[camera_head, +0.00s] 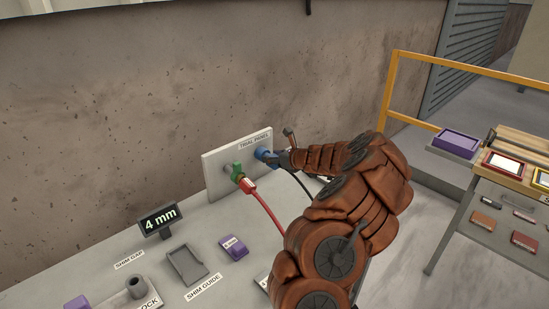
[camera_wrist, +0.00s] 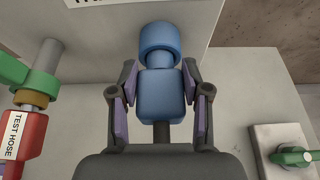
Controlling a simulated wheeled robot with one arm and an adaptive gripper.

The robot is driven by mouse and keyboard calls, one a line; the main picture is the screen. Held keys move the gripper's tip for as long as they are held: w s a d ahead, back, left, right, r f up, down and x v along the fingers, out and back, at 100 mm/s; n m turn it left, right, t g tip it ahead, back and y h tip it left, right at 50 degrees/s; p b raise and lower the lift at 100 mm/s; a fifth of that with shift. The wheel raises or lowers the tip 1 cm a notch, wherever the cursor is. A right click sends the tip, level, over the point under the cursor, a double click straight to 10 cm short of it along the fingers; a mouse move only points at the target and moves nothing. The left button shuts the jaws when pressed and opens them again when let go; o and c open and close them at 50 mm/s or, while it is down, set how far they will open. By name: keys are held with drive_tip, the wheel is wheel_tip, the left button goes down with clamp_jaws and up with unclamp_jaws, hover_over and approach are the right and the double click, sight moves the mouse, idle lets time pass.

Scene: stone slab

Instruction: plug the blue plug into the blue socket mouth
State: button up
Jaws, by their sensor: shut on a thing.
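The blue plug (camera_wrist: 160,97) sits between the two finger pads of my gripper (camera_wrist: 159,78), which is shut on it, in the wrist view. Its narrower front end points at the blue socket mouth (camera_wrist: 159,40) and lines up with it. The nose meets or enters the mouth's rim; how deep it sits I cannot tell. In the head view the blue socket mouth (camera_head: 262,152) is on the white trial panel (camera_head: 215,177), with my gripper (camera_head: 274,158) right at it. The plug is mostly hidden there by my gripper.
A green socket (camera_head: 234,171) beside it holds the red test hose plug (camera_head: 247,186), whose red hose runs down close to my arm. A 4 mm display (camera_head: 158,219), grey shim guide (camera_head: 186,265) and purple block (camera_head: 233,247) stand on the slab. A yellow railing (camera_head: 388,92) is at right.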

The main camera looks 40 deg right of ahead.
drive_tip(key=shift+w, duration=0.95)
drive_tip(key=o, duration=1.3)
drive_tip(key=shift+v, duration=6.05)
